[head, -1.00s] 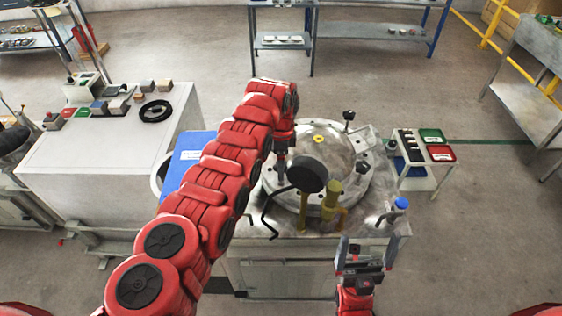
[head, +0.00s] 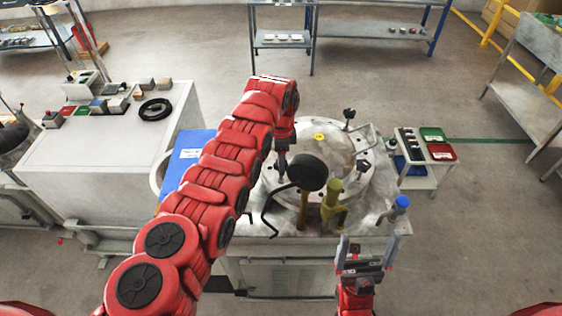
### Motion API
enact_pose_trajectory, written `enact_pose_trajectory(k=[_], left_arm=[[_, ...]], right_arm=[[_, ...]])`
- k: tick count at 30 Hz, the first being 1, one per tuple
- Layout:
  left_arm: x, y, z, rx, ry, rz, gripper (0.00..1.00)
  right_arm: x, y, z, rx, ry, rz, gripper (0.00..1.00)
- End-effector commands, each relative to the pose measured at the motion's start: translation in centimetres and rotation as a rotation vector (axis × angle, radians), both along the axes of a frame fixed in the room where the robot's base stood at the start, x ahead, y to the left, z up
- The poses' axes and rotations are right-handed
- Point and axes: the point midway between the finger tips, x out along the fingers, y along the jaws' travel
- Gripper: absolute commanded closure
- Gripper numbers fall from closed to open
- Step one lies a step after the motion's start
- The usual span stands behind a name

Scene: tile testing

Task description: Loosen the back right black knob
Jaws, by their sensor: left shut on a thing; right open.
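A round metal lid (head: 325,143) with black knobs around its rim lies on the metal bench. The back right black knob (head: 349,114) stands upright at the lid's far right edge, with no gripper near it. Another black knob (head: 362,166) is at the lid's right side. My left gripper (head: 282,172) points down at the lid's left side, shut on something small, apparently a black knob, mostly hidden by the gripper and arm. My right gripper (head: 362,247) is open and empty in front of the bench's front right edge, apart from the lid.
A large black disc (head: 306,172) and a brass-coloured fitting (head: 333,190) stand at the lid's front. A blue-capped item (head: 401,203) is at the bench's right. A small cart (head: 423,182) stands beyond it.

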Motion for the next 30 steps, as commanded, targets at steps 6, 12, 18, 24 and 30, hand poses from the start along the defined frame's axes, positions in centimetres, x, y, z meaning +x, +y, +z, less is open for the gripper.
enact_pose_trajectory(k=[6,12,18,24,30], left_arm=[[0.1,0.0,-0.3,-0.002,-0.002,0.151,1.00],[0.1,-0.1,-0.4,-0.003,-0.004,0.338,1.00],[0.1,0.0,-0.3,-0.002,-0.002,0.529,1.00],[0.1,0.0,-0.3,-0.002,-0.004,0.719,1.00],[0.1,-0.1,-0.2,-0.003,-0.004,0.907,1.00]], right_arm=[[0.0,0.0,-1.7,0.000,0.000,0.000,0.00],[0.0,0.0,-3.3,0.000,0.000,0.000,0.00],[0.0,0.0,-4.8,0.000,0.000,0.000,0.00],[0.0,0.0,-6.0,0.000,0.000,0.000,0.00],[0.0,0.0,-7.1,0.000,0.000,0.000,0.00]])
